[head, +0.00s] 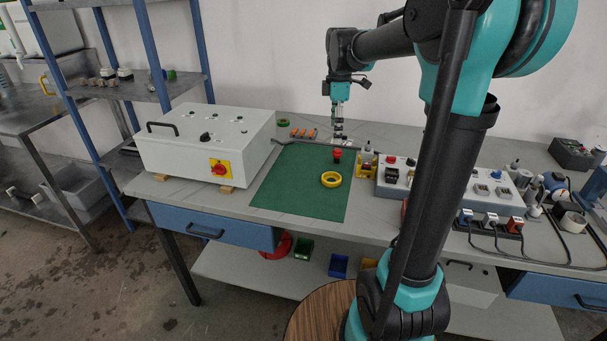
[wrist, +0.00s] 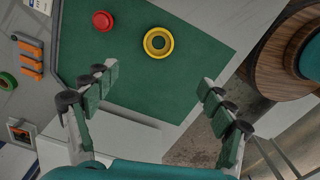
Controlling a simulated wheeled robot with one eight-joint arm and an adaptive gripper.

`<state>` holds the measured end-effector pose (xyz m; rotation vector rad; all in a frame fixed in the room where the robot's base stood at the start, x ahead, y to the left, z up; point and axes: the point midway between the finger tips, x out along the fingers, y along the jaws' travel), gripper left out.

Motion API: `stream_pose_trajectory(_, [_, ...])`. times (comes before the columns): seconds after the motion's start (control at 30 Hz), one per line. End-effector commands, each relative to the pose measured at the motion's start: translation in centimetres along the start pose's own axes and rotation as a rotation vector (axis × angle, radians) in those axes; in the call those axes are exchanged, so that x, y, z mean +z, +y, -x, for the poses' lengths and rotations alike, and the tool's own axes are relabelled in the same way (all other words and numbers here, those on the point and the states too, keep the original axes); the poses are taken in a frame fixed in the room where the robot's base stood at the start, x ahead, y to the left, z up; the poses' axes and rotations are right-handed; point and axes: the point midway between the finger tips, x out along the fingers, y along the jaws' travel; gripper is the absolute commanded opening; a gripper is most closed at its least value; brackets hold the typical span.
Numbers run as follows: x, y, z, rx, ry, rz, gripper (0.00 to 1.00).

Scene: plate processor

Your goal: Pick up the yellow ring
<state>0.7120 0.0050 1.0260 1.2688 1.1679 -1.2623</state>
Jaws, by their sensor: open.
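The yellow ring (head: 331,179) lies flat on the green mat (head: 290,185) in the head view, near the mat's right side. In the wrist view the yellow ring (wrist: 158,42) is at upper centre on the mat, beyond the fingertips. My gripper (head: 338,138) hangs over the back edge of the mat in the head view, pointing down. In the wrist view my gripper (wrist: 158,75) is open, its two fingers wide apart with nothing between them but mat and table. The ring is apart from both fingers.
A red button-like piece (head: 337,154) stands on the mat behind the ring; it also shows in the wrist view (wrist: 103,20). A white control box (head: 205,145) stands left of the mat. A switch panel (head: 445,183) is to the right. The mat's left part is clear.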

Motion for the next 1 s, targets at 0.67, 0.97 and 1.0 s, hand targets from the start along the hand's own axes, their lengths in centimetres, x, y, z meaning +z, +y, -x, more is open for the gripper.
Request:
stream_pose_trajectory(0.67, [-0.1,0.2,-10.5,-0.006,-0.001,0.026,0.82])
stream_pose_trajectory(0.97, [0.1,0.2,-12.6,-0.006,-0.001,0.025,0.82])
stream_pose_trajectory(1.0, [0.1,0.2,-13.0,-0.006,-0.001,0.025,0.82])
